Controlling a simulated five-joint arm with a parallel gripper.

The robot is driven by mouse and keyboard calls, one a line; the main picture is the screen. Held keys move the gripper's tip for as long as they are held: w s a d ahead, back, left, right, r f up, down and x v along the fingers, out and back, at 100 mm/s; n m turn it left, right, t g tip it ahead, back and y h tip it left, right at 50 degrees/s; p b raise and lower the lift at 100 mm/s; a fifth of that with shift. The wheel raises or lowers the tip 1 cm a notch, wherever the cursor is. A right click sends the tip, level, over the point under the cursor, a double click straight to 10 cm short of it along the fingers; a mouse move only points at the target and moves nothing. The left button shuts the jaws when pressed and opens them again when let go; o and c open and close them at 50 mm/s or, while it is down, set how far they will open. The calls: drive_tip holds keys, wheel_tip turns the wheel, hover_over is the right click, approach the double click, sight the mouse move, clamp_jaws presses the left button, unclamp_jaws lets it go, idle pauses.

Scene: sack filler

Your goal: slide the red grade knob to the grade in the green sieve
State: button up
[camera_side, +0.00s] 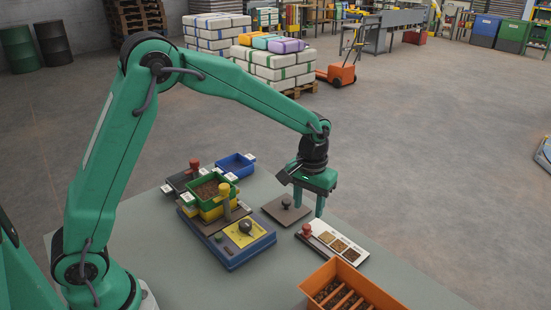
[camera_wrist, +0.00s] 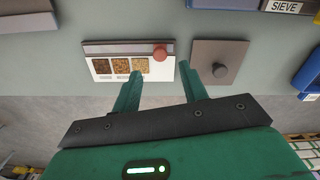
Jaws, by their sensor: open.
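The red grade knob (camera_side: 306,230) stands at the left end of a grade board (camera_side: 330,257) with a white panel of three grain samples of differing coarseness. In the wrist view the red knob (camera_wrist: 160,53) is at the right end of the board's slot, past the samples. The green sieve (camera_side: 230,189) holds brown grains and sits on a yellow tray on the blue machine. My gripper (camera_side: 308,211) is open and empty above the board's far side. In the wrist view my gripper's fingertips (camera_wrist: 160,68) appear either side of the knob, apart from it.
A brown plate with a black knob (camera_side: 286,205) lies close to the gripper. The blue machine (camera_side: 231,256) has a yellow dial. An orange divided crate (camera_side: 373,283) stands at the front, and a blue tray (camera_side: 236,164) at the back. Bare table separates the crate from the machine.

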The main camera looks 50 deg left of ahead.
sight(307, 226)
drive_tip(key=shift+f, duration=2.85)
clamp_jaws()
